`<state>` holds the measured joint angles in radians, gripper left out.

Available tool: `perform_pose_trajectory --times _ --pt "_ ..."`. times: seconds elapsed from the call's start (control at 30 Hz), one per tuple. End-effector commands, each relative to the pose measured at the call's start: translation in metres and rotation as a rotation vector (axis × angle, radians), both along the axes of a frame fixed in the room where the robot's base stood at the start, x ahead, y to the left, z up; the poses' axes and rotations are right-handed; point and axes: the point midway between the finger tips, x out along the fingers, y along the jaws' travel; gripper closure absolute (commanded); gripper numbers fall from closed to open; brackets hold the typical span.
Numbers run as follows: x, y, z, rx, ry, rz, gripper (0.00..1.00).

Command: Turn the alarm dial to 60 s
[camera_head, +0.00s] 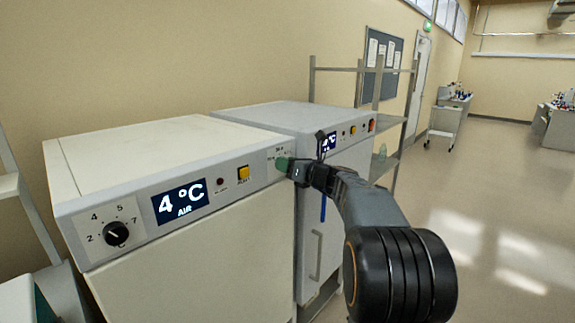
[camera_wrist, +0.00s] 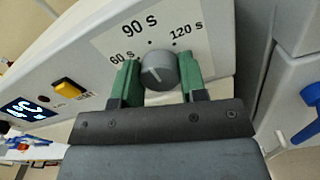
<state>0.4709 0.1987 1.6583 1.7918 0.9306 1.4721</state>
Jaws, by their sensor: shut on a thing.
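The alarm dial (camera_wrist: 159,72) is a small round grey knob on the white cabinet's front panel. In the wrist view the label plate (camera_wrist: 112,42) around it reads 60 s at left, 90 s above and 120 s at right. A short pale line shows on the dial's face, slanted; which mark it points to I cannot tell. My gripper (camera_wrist: 158,82) has its green fingers on either side of the dial, shut on it. In the head view my gripper (camera_head: 283,168) is at the panel's right end and hides the dial.
The same panel carries a black numbered knob (camera_head: 116,233), a display (camera_head: 180,202) reading 4 °C AIR, a red lamp (camera_head: 220,182) and a yellow reset button (camera_head: 243,173). A second cabinet (camera_head: 335,190) stands close on the right. Open floor (camera_head: 500,240) lies further right.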

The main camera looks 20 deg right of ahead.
Motion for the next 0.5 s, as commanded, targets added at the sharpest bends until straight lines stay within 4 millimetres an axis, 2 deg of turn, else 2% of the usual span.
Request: perform_pose_trajectory --times 0.27,0.5 --pt "0.0000 0.0003 -0.0027 -0.069 -0.034 0.000 0.85" --pt "-0.0003 0.0008 -0.0055 -0.242 -0.111 0.001 0.85"
